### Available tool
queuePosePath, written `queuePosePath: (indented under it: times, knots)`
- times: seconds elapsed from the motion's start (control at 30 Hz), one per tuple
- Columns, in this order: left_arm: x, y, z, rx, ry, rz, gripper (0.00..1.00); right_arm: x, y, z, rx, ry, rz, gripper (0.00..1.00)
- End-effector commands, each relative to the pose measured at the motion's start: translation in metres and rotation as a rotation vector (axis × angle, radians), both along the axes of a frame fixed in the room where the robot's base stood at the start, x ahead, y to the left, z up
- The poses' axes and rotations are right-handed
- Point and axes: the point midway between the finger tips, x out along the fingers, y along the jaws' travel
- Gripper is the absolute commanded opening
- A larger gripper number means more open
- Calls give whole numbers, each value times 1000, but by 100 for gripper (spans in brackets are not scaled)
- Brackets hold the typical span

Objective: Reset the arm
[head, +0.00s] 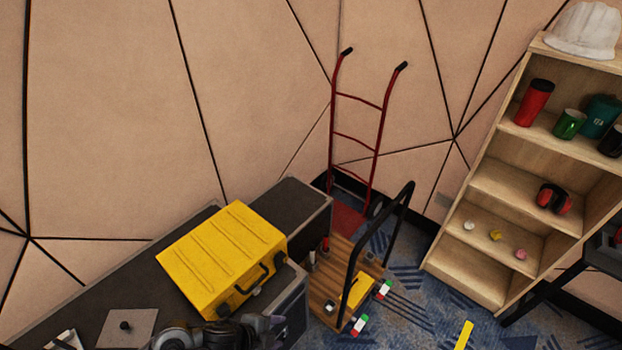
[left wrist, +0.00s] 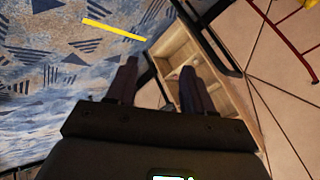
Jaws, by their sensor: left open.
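My right gripper does not show in either view.
A dark case (head: 120,275) carries the toolbox. A platform cart (head: 335,285) and a red hand truck (head: 356,140) stand beyond it. The shelf (head: 485,190) at right holds cups, earmuffs and a white helmet (head: 583,32). Blue carpet (head: 420,300) lies between.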

Motion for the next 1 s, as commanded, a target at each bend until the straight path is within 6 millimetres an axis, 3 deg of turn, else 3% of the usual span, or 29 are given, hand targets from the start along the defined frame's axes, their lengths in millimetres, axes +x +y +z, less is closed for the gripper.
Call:
queuePosePath:
  times: [0.17, 0.4, 0.7, 0.77, 1.0]
  knots:
    - [-22, 48, 7, 7, -29, 396, 52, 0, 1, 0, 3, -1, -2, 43]
    - [-81, 140, 22, 79, 46, 888, 52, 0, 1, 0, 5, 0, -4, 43]
    - [-163, 211, 40, 169, 186, 1268, 52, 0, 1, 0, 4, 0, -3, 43]
    - [-180, 222, 44, 187, 217, 1332, 52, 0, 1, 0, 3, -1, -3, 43]
    - [-182, 186, 37, 40, 331, 1412, 52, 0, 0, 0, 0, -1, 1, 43]
